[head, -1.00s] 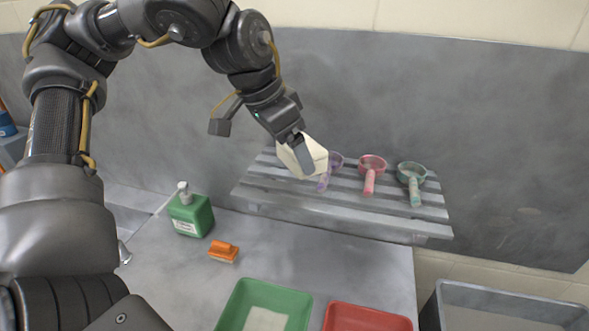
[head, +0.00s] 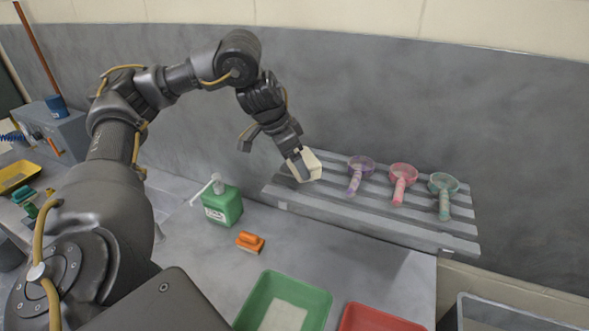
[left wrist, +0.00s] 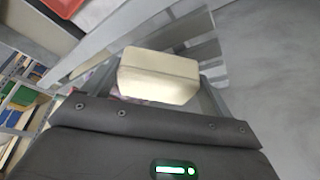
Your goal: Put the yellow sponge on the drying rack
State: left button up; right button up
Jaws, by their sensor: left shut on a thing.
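The yellow sponge (head: 313,162) looks pale cream, a thick block. My left gripper (head: 301,167) is shut on it, over the left end of the grey slatted drying rack (head: 350,214) at the back wall. In the left wrist view the sponge (left wrist: 160,77) sits between the fingers, with rack slats (left wrist: 125,37) behind it. I cannot tell whether the sponge touches the slats. My right gripper is not in view.
Purple (head: 360,166), pink (head: 402,174) and teal (head: 443,184) handled scoops lie on the rack, right of the sponge. A green soap bottle (head: 222,207), orange brush (head: 250,241), green tub (head: 322,305) and red tub (head: 375,319) stand on the counter below.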

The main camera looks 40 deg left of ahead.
aim_at(292, 165)
pick_arm(q)
notch_tip(292, 165, down, 3)
jog(key=shift+f+b, duration=0.1)
jog(key=shift+b, duration=0.35)
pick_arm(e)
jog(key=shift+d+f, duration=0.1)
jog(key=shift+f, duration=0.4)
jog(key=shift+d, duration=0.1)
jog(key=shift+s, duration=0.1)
pick_arm(q)
jog(key=shift+f, duration=0.15)
jog(key=o, duration=0.7)
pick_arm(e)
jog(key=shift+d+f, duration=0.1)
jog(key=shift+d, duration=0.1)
